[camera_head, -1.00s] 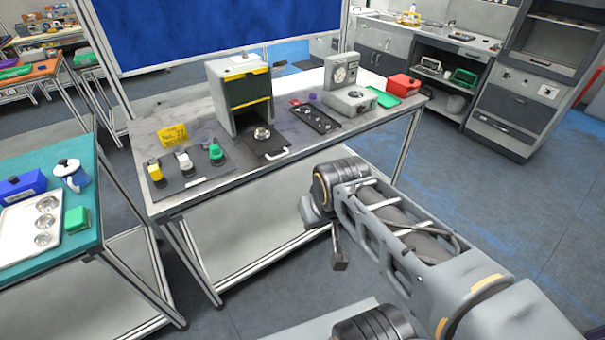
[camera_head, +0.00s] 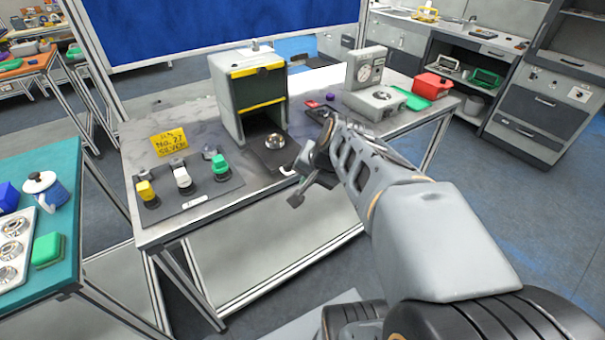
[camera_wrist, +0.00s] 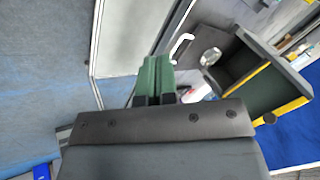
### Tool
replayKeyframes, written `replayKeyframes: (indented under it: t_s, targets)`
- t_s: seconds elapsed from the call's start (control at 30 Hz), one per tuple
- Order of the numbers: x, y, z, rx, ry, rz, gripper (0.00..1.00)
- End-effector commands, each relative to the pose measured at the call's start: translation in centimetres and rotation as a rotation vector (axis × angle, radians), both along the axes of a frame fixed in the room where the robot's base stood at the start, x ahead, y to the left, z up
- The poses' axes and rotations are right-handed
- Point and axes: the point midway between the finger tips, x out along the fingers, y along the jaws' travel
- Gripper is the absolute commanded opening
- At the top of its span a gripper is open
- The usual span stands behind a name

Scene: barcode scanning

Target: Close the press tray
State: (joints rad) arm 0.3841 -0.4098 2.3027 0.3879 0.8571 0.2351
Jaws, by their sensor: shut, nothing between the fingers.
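The press (camera_head: 250,98) is a grey box with a black-and-yellow front, standing on the workbench. Its dark tray (camera_head: 266,155) is slid out at the front, with a round silver metal part (camera_head: 275,141) on it. In the wrist view the handle (camera_wrist: 181,44) and tray (camera_wrist: 204,42) show just beyond the fingers, with the metal part (camera_wrist: 210,57) near the press opening. My gripper (camera_wrist: 155,62) has its green fingers shut and empty, apart from the handle, near the bench's front edge.
Left of the press, a dark board (camera_head: 190,190) holds yellow, white and green-topped items, with a yellow sign (camera_head: 168,142) behind. To the right stand a grey scale-like device (camera_head: 372,95), a green tray (camera_head: 411,98) and a red box (camera_head: 433,86).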

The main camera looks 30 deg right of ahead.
Motion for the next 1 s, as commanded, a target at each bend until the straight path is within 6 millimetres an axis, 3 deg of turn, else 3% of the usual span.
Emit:
replayKeyframes:
  t_s: [0.03,0.1,0.2,0.33,0.47,0.9,1.0]
  targets:
    - [0.9,-2.1,-1.8,0.068,-0.021,-0.123,0.0]
    - [1.9,-4.3,-2.3,0.153,-0.053,-0.261,0.0]
    - [2.8,-6.7,-2.5,0.247,-0.094,-0.405,0.0]
    - [3.7,-8.5,-2.9,0.314,-0.125,-0.505,0.0]
    - [4.7,-8.8,-3.9,0.332,-0.131,-0.53,0.0]
    - [9.8,-8.2,-10.1,0.329,-0.13,-0.528,0.0]
    - [11.2,-8.0,-10.2,0.327,-0.132,-0.527,0.0]
